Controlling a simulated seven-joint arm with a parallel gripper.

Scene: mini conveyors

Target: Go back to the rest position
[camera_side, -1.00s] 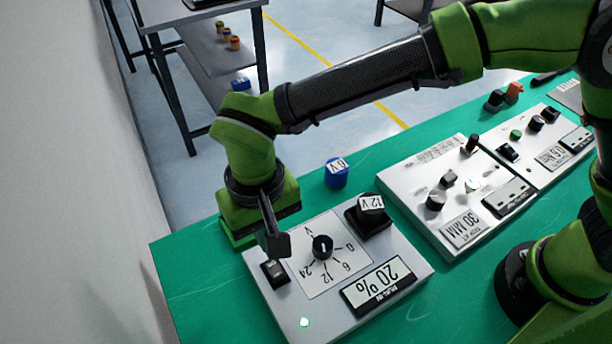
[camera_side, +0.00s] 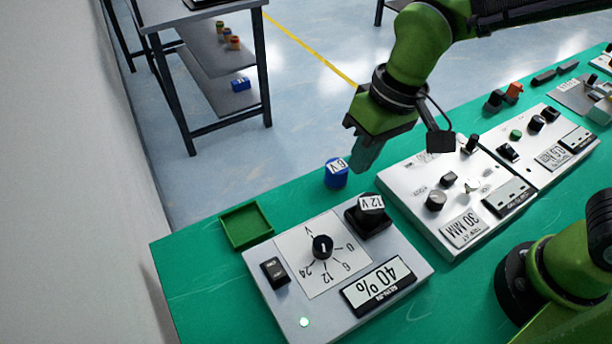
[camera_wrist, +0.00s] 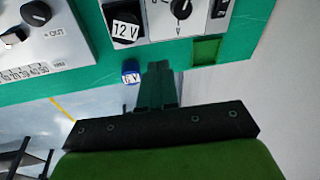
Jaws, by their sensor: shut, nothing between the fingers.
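My gripper (camera_side: 366,158) is shut and empty, raised above the far edge of the green table, close to the blue 6 V block in the side view. In the wrist view my gripper (camera_wrist: 158,72) points toward the table edge, with the blue 6 V block (camera_wrist: 131,76) just left of its fingers. The blue 6 V block (camera_side: 336,178) stands on the green table. The control panel with the dial (camera_side: 322,247) holds a black 12 V block (camera_side: 371,207) at its upper right. Its display (camera_side: 379,286) reads 40 % and a green light is lit.
An empty green tray (camera_side: 246,227) sits at the table's far left. More white panels (camera_side: 455,212) with knobs stand to the right. A grey shelf (camera_side: 215,75) with small coloured items is beyond the table. The air left of my arm is clear.

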